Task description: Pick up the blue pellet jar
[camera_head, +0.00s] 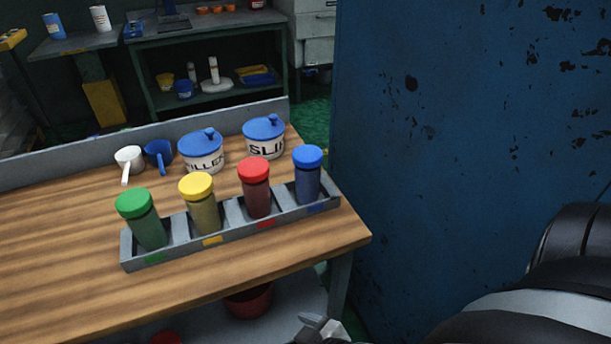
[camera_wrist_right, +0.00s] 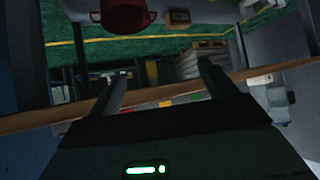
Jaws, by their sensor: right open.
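The blue pellet jar (camera_head: 307,178), with a dark body and blue lid, stands upright in the right-end slot of a grey rack (camera_head: 190,248) on the wooden table. Red (camera_head: 256,190), yellow (camera_head: 200,207) and green (camera_head: 141,220) lidded jars stand to its left in the same rack. My right gripper (camera_head: 322,328) shows only partly at the bottom edge of the head view, below the table's front edge and apart from the jar. In the right wrist view my gripper (camera_wrist_right: 161,68) is open with nothing between its fingers. My left gripper is not in view.
Two blue-lidded tubs (camera_head: 203,153) (camera_head: 264,138), a white scoop (camera_head: 129,160) and a blue scoop (camera_head: 159,154) stand behind the rack. A tall blue panel (camera_head: 470,120) rises right of the table. A red bucket (camera_head: 249,300) sits on the lower shelf. The table's left front is clear.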

